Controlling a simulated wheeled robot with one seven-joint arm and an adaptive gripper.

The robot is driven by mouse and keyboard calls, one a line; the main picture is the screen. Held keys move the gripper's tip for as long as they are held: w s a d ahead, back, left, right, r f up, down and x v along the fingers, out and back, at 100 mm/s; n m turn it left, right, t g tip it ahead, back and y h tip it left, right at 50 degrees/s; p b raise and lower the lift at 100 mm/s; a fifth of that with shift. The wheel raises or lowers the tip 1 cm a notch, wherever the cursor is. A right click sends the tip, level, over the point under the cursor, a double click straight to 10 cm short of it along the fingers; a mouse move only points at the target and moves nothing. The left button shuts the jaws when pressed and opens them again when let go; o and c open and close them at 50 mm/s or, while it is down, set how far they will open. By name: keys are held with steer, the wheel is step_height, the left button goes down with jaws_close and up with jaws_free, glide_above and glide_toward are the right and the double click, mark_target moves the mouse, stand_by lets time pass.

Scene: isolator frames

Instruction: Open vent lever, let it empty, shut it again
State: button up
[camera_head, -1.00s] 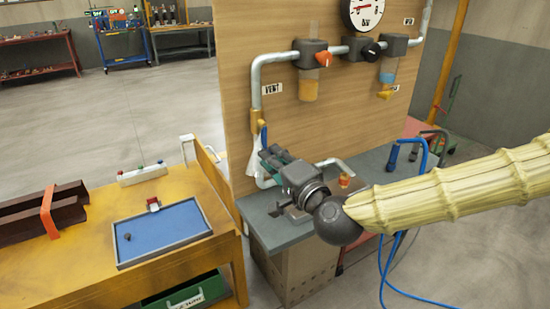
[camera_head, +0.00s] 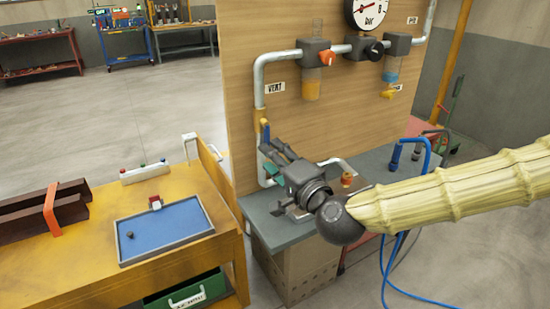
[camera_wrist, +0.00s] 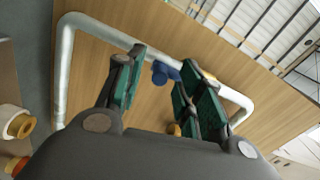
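The vent line is a grey pipe (camera_head: 257,85) on the wooden panel, with a VENT label (camera_head: 276,88) beside it. A brass valve (camera_head: 260,115) sits on its lower run, with a blue lever (camera_head: 265,132) hanging about straight down. In the wrist view the blue lever (camera_wrist: 162,72) shows between my finger pads. My gripper (camera_head: 268,160) is open, just below and in front of the lever. The green-padded fingers of my gripper (camera_wrist: 158,80) stand apart; I see no clear contact with the lever. No white spray shows at the valve.
A pressure gauge (camera_head: 369,12), an orange knob (camera_head: 327,57) and bowls of liquid are on the panel above. A grey bench (camera_head: 262,219) lies below my gripper. A yellow table (camera_head: 85,265) with a blue tray (camera_head: 164,231) stands at left.

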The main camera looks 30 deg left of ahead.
steer(key=v, duration=1.2)
steer(key=s+d+f+n+g+h+p, duration=0.15)
steer(key=d+f, duration=0.25)
steer(key=f, duration=0.6)
steer(key=s+d+f+g+h+p, duration=0.1)
steer(key=s+d+f+g+h, duration=0.15)
steer(key=f, duration=0.85)
steer(key=s+d+f+g+h+p, duration=0.1)
steer(key=s+d+f+h, duration=0.2)
steer(key=f, duration=0.7)
steer(key=s+d+f+n+g+h+p, duration=0.1)
steer(key=s+d+f, duration=0.4)
steer(key=d, duration=0.5)
steer(key=s+d+f+g+h+p, duration=0.1)
steer(key=s+d+f+h, duration=0.3)
steer(key=d, duration=0.6)
steer(key=s+d+f+n+g+h+p, duration=0.1)
steer(key=s+d+f, duration=0.4)
steer(key=d, duration=0.5)
step_height(320, 180, down, 2)
steer(key=shift+s+d+f+n+g+h+p, duration=0.1)
steer(key=shift+s+d+n+g+h+p, duration=0.2)
steer(key=shift+g+h, duration=0.65)
steer(key=shift+a, duration=0.25)
